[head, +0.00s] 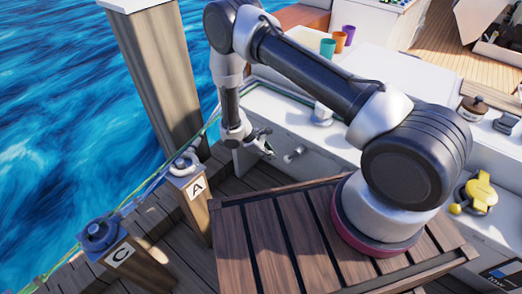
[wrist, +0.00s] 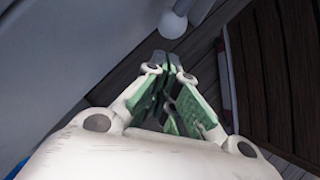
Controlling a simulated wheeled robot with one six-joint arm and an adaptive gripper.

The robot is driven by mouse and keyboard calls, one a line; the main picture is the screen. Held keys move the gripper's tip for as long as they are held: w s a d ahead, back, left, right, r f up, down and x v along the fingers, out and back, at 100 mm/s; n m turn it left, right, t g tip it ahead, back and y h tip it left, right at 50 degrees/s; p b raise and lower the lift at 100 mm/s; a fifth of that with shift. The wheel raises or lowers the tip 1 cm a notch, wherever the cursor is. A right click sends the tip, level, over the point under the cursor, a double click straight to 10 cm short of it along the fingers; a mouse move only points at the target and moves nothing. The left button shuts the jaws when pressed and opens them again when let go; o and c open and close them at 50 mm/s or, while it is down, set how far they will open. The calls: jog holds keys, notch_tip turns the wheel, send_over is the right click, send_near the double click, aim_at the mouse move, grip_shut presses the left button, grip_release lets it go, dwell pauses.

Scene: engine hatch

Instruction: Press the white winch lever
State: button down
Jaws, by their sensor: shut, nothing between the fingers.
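A small white lever with a rounded knob (head: 294,155) sticks out from the white side wall of the boat in the head view. In the wrist view its round white end (wrist: 172,23) shows at the top, just beyond my fingertips. My gripper (head: 267,147) is just left of the lever in the head view, with a small gap between them. In the wrist view my gripper (wrist: 168,62) has its green-padded fingers together and empty. The fingertips point toward the knob and appear apart from it.
A wooden slatted platform (head: 290,235) lies below my arm. Posts marked A (head: 197,187) and C (head: 120,254), with lines, stand at the left.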

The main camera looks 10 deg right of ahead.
aim_at(290, 157)
jog(key=shift+s+d+f, duration=0.1)
jog(key=shift+s+d, duration=0.05)
jog(key=shift+d, duration=0.35)
jog(key=shift+s+d+f, duration=0.1)
jog(key=shift+s+d, duration=0.05)
jog(key=shift+d, duration=0.3)
jog(key=shift+f, duration=0.1)
jog(key=shift+s+d+f+g, duration=0.15)
jog(key=shift+f+g, duration=0.05)
jog(key=shift+g, duration=0.1)
